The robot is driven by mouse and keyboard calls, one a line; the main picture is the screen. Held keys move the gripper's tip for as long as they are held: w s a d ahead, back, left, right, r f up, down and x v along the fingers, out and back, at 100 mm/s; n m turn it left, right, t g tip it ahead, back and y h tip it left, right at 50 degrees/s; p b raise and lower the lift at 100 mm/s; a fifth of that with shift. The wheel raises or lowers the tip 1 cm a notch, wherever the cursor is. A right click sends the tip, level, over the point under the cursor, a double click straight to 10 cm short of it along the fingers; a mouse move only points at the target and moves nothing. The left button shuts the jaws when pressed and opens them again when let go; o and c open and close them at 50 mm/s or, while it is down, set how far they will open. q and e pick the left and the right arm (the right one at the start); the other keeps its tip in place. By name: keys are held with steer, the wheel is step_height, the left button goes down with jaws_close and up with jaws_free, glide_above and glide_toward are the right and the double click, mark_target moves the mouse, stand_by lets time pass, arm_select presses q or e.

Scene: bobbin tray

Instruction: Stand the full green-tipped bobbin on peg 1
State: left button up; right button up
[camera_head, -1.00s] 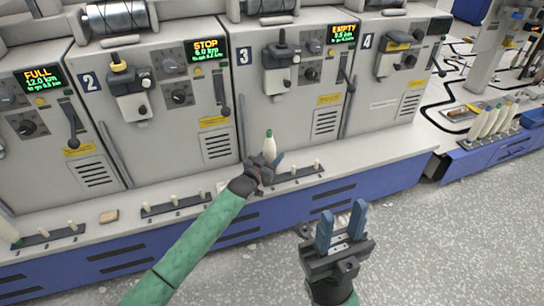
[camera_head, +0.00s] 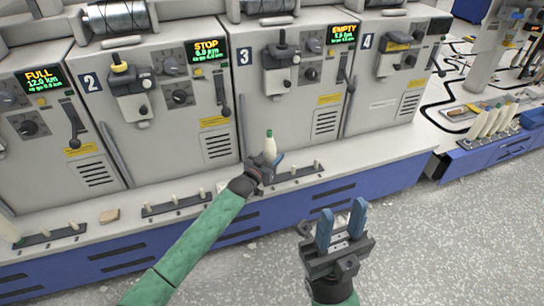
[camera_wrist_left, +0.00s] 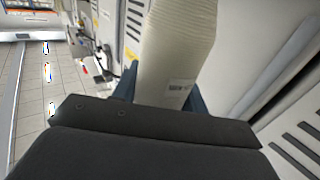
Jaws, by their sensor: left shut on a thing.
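The green-tipped bobbin (camera_head: 270,149) is a cream, full-looking cone with a green top. It stands about upright in my left gripper (camera_head: 268,165), in front of the machine marked 3. In the left wrist view the bobbin's wound body (camera_wrist_left: 178,50) fills the space between the blue fingers, and its tip is out of frame. A peg strip (camera_head: 302,176) with short cream pegs lies beside the gripper on the ledge. The hand hides the strip's left part and the bobbin's foot, so I cannot tell whether it touches a peg. My right gripper (camera_head: 341,232) is open and empty over the floor.
Another peg strip (camera_head: 178,206) lies to the left, and a third (camera_head: 48,237) is further left. A small tan block (camera_head: 109,216) rests on the ledge between them. The machine fronts rise close behind. Several cream bobbins (camera_head: 490,122) stand at the far right.

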arm_select(q)
steer(key=shift+f, duration=0.6)
steer(key=o, duration=0.7)
steer(key=shift+o, duration=0.2)
